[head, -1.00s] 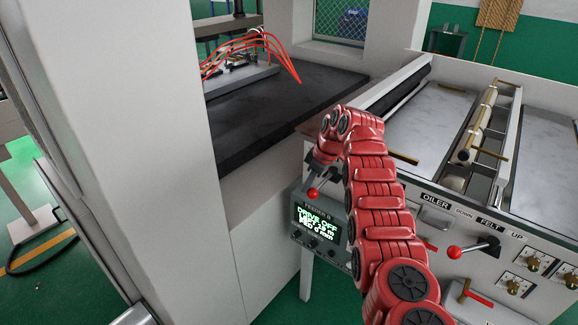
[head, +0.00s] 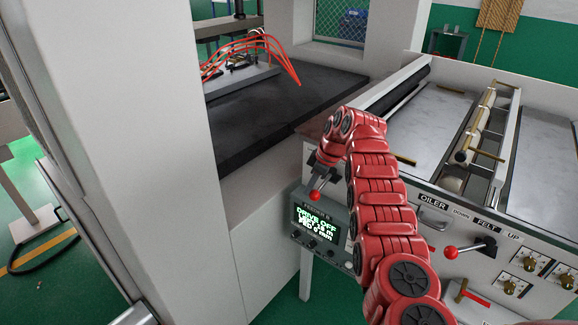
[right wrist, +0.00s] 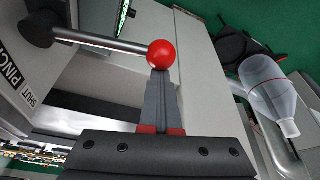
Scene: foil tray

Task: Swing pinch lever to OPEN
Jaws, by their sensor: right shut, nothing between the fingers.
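The pinch lever shows in the right wrist view as a grey rod (right wrist: 100,41) with a red ball (right wrist: 161,54) at its end. A partly cut-off label (right wrist: 12,70) by its pivot reads PINCH and SHUT. My right gripper (right wrist: 160,82) is shut and empty, its fingertips right at the ball's near side; I cannot tell whether they touch. In the head view the ball (head: 316,196) shows just below my right gripper (head: 319,174), and my red arm hides the label area. My left gripper is not in view.
A control box with a lit screen (head: 317,222) reading DRIVE OFF sits just below the ball. Another red-knobbed lever (head: 451,252) is on the panel to the right, under the OILER and FELT labels. A clear bottle (right wrist: 268,88) shows at the right of the wrist view.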

